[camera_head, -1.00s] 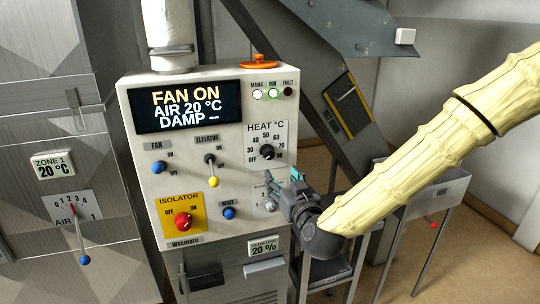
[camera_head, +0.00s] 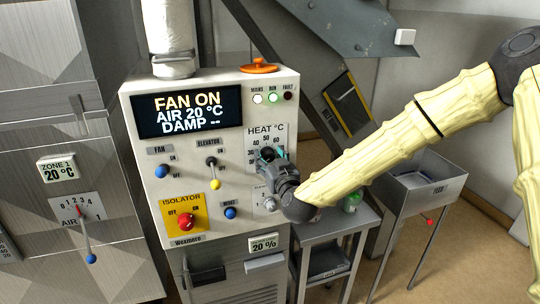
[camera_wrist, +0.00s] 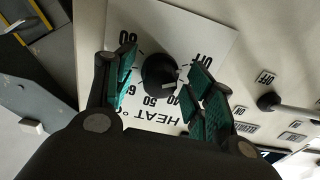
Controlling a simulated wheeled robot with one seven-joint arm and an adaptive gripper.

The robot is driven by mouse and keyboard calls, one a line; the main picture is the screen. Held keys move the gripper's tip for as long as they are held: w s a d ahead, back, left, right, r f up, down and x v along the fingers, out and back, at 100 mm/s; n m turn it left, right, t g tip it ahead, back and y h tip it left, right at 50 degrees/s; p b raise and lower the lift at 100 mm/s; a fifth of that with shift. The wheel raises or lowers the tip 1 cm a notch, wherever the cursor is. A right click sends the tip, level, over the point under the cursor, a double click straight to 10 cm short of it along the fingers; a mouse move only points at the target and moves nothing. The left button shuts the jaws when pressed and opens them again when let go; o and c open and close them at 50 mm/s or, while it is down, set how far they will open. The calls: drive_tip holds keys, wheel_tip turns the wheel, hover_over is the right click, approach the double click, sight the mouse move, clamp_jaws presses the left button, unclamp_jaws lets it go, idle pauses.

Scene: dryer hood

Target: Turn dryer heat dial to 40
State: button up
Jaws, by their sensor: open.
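The black heat dial (camera_wrist: 158,72) sits on a white plate (camera_wrist: 187,26) marked OFF, numbers and HEAT °C, upside down in the wrist view. My gripper (camera_wrist: 163,88) is open, with its green-padded fingers on either side of the dial. I cannot tell whether the pads touch it. A pale mark shows on the dial's lower right edge, but its exact reading is unclear; the right finger covers part of the scale. The display (camera_head: 187,111) reads FAN ON, AIR 20 °C, DAMP --.
Close by on the panel are the yellow-tipped elevator lever (camera_head: 214,183), the blue reset knob (camera_head: 230,212), the red isolator knob (camera_head: 186,221) and the blue fan knob (camera_head: 161,170). A small table (camera_head: 330,227) stands below right.

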drive_tip(key=shift+w, duration=0.15)
drive_tip(key=c, duration=1)
drive_tip(key=shift+f+b, duration=0.15)
drive_tip(key=shift+b, duration=0.15)
